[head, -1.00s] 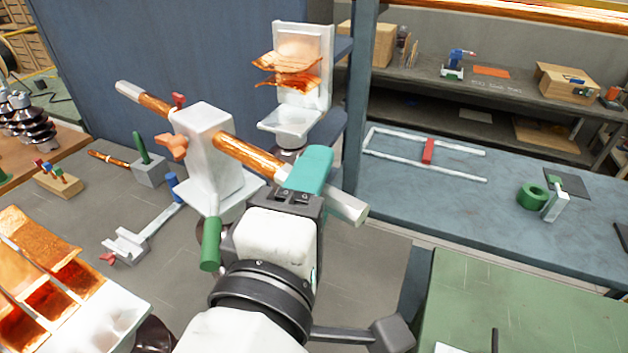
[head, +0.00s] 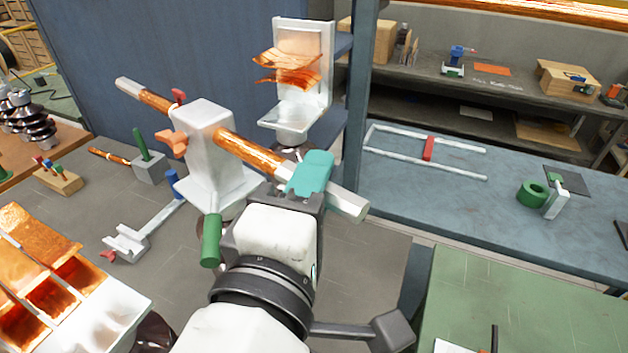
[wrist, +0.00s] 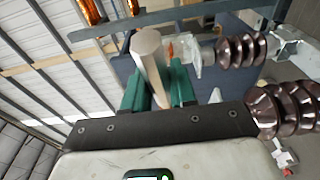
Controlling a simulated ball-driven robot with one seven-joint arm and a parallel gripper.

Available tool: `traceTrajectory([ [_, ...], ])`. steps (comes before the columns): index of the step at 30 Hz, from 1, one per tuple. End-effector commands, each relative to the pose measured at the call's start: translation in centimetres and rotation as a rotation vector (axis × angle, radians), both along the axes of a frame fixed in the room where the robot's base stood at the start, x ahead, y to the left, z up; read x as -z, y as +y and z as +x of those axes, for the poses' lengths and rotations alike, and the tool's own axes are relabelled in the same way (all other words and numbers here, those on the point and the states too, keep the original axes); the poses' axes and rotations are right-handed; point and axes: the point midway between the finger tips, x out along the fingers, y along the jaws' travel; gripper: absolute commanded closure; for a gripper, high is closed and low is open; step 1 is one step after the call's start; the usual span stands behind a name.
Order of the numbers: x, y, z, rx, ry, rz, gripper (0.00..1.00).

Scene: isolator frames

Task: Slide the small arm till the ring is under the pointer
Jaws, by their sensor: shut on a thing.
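The small arm (head: 250,152) is a straight bar, copper in the middle with pale angular ends, running through the head of a white post (head: 208,150). In the wrist view the bar's end (wrist: 149,52) lies between the green fingers (wrist: 155,88).
An orange thumb screw (head: 171,140) sits on the post's left side, and a green handle (head: 211,240) hangs at its front, close to my wrist. A white stand with copper sheets (head: 303,65) is behind. Copper-lined trays (head: 50,285) are at the lower left.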

Motion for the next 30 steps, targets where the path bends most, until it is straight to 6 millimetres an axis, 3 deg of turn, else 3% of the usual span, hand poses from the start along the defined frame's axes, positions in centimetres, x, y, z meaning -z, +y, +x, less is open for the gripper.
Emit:
traceTrajectory([
  [15, 0.16, -0.59, -0.41, 0.000, 0.003, -0.001, 1.00],
  [16, 0.16, -0.58, -0.40, 0.000, 0.003, -0.001, 0.71],
  [21, 0.12, -0.58, -0.40, 0.000, 0.002, -0.001, 0.55],
  [30, 0.08, -0.52, -0.62, -0.001, 0.001, 0.000, 0.53],
])
